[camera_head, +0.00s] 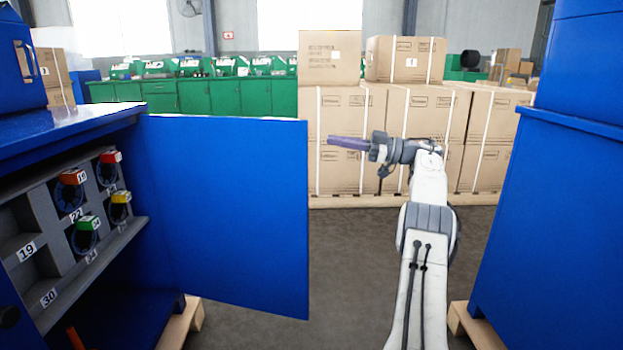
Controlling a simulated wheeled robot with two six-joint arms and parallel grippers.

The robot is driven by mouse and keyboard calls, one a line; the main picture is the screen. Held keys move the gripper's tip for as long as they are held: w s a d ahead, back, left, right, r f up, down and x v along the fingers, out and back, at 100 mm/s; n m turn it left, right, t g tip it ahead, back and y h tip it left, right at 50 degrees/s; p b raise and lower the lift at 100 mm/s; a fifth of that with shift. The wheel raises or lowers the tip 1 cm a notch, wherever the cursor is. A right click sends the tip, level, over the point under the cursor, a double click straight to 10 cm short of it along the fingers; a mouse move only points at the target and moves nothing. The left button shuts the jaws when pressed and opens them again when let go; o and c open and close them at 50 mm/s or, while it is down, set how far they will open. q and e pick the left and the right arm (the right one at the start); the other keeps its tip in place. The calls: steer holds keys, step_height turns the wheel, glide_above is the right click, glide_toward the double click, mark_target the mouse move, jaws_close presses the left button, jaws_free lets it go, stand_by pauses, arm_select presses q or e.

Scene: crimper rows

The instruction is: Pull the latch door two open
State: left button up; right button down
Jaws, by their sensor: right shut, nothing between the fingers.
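A blue cabinet door (228,210) stands wide open at the left, swung out from the blue cabinet (60,135). I see no number on it, so I cannot tell whether it is door two. My right gripper (335,141) is shut and empty. It points left, just right of the door's free edge and near its top, apart from it in the picture. My left gripper is not in view.
Inside the cabinet a grey rack (52,268) holds several colour-capped tools in numbered slots. Another blue cabinet (555,215) stands at the right. Cartons (425,115) on a pallet stand behind. Grey floor (345,285) lies free between the cabinets.

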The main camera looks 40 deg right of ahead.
steer(key=s+a+r+n+t+h+b, duration=0.1)
steer(key=s+a+r+n+t+h, duration=0.15)
steer(key=a+r+t+h, duration=0.4)
steer(key=s+a+f+n+g+h, duration=0.2)
steer(key=s+a+f+h, duration=0.7)
steer(key=s+f, duration=0.35)
steer(key=p, duration=0.3)
glide_toward(297, 173)
steer(key=w+a, duration=0.3)
steer(key=w, duration=0.1)
steer(key=shift+w+d+f+b, duration=0.1)
steer(key=shift+w+d+b, duration=0.15)
steer(key=shift+d, duration=0.35)
steer(key=shift+w+d+f+b, duration=0.15)
steer(key=shift+w+d+b, duration=0.15)
steer(key=shift+d, duration=0.25)
steer(key=shift+w+d+r, duration=0.15)
steer(key=shift+w+d, duration=0.25)
steer(key=shift+d, duration=0.1)
